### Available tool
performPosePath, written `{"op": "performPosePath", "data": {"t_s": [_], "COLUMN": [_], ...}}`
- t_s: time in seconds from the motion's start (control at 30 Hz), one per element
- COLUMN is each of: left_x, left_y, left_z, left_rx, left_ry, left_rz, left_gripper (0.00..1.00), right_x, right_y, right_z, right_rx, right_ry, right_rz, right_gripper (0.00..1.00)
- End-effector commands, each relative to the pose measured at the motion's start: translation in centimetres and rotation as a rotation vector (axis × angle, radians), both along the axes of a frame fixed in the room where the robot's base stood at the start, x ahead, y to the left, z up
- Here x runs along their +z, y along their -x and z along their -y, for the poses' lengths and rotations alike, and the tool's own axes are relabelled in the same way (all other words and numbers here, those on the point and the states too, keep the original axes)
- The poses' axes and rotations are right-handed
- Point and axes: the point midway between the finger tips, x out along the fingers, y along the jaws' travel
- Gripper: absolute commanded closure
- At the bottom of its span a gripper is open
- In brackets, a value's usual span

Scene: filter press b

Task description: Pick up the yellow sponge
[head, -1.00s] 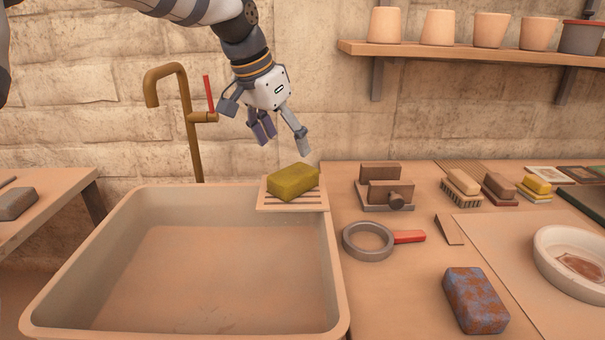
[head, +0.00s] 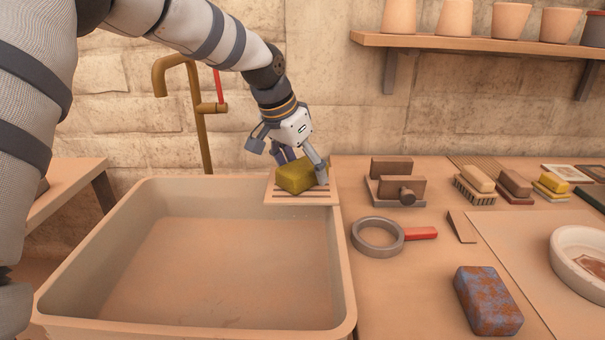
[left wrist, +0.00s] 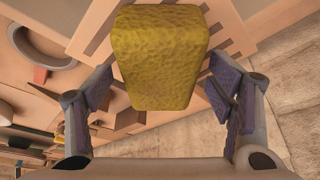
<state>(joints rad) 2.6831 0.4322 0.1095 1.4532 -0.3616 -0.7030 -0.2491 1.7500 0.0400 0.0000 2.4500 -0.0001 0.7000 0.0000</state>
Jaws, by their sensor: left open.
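The yellow sponge (head: 296,177) lies on the slatted rack (head: 301,197) at the sink's back right corner. My left gripper (head: 303,167) is open and reaches down over the sponge from behind, with a finger showing near its right side. In the left wrist view the sponge (left wrist: 160,58) fills the upper middle. The open fingers of the gripper (left wrist: 160,100) stand on either side of its near end, with gaps visible. Whether the fingers touch it cannot be told. My right gripper is not in view.
The empty sink basin (head: 215,255) is in front and left. A brass tap (head: 195,105) with a red handle rises behind it. On the right counter are a ring with a red handle (head: 378,236), a mottled block (head: 487,300) and brushes (head: 474,186). A shelf (head: 470,43) hangs above.

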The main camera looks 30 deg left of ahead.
Motion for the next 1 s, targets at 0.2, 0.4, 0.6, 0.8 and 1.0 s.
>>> {"op": "performPosePath", "data": {"t_s": [0.2, 0.4, 0.6, 0.8, 1.0], "left_x": [-0.21, -0.33, -0.32, -0.33, -0.26], "left_y": [0.03, 0.01, 0.01, 0.00, -0.02], "left_z": [-0.01, 0.00, 0.00, 0.00, 0.00], "left_rx": [-0.001, 0.000, 0.000, 0.000, 0.000], "left_ry": [-0.001, 0.000, 0.000, 0.000, 0.000], "left_rz": [0.001, 0.000, 0.000, 0.000, 0.000], "left_gripper": [0.25, 0.25, 0.61, 0.74, 0.74], "right_x": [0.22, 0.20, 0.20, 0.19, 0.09], "right_y": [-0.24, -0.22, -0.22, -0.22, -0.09], "right_z": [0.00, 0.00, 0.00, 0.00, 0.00], "right_rx": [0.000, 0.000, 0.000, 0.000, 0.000], "right_ry": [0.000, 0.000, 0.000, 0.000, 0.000], "right_rz": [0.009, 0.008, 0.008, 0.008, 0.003], "right_gripper": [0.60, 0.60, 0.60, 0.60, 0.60]}}
